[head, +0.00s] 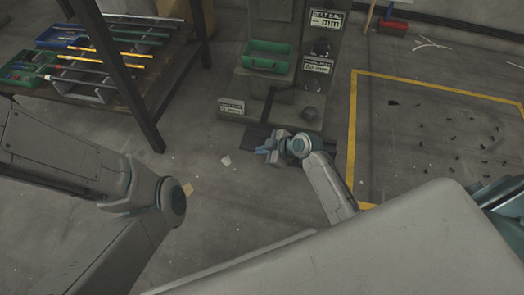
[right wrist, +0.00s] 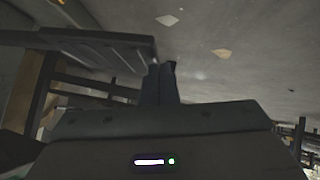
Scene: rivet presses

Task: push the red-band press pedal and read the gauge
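A grey press (head: 292,88) stands at the top centre of the head view, its top cut off. I see no red band on the visible part. Its dark pedal plate (head: 257,134) lies low at its foot, partly behind my right gripper (head: 265,151). In the right wrist view my two fingers (right wrist: 160,84) are together and empty, beside the edge of a dark plate (right wrist: 95,45) that looks like the pedal. I cannot tell whether they touch it. My left gripper is out of view.
A green tray (head: 268,56) sits on the press. A table (head: 95,95) with rods and bins stands at the left, its dark leg near the press. A yellow floor line (head: 352,120) bounds an area with scattered bits at the right. The floor between table and press is mostly free.

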